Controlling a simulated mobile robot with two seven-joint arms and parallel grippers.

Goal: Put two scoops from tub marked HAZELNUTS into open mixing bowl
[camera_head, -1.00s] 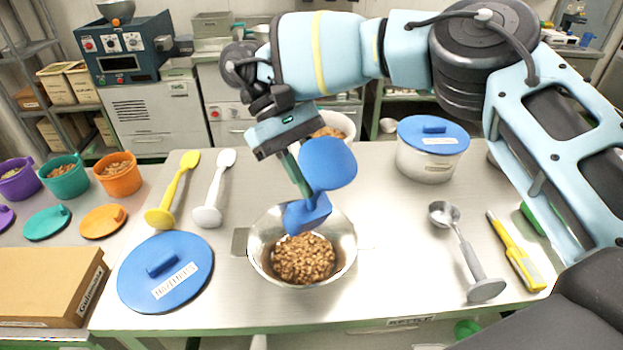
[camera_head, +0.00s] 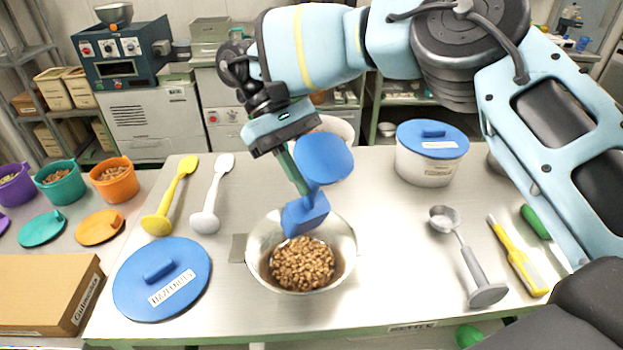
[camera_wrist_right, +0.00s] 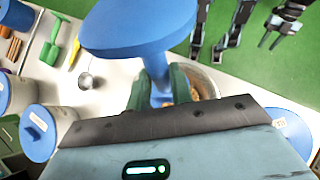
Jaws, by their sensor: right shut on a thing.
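My right gripper (camera_head: 297,178) is shut on a blue scoop (camera_head: 305,214) and holds it by its handle. The scoop's cup hangs tilted above the back of the metal mixing bowl (camera_head: 347,240), and its inside is hidden. Brown nuts (camera_head: 303,264) lie heaped in the bowl. The scoop's round blue end fills the top of the right wrist view (camera_wrist_right: 140,25). A blue lid marked HAZELNUTS (camera_head: 145,290) lies flat on the table at left. An open white tub (camera_head: 342,127) stands behind the gripper, mostly hidden by it.
A lidded white tub (camera_head: 428,172) stands at the back right. A metal scoop (camera_head: 468,255) and a yellow-handled tool (camera_head: 517,257) lie at right. Yellow (camera_head: 170,200) and white (camera_head: 213,195) scoops lie at left, near small coloured tubs.

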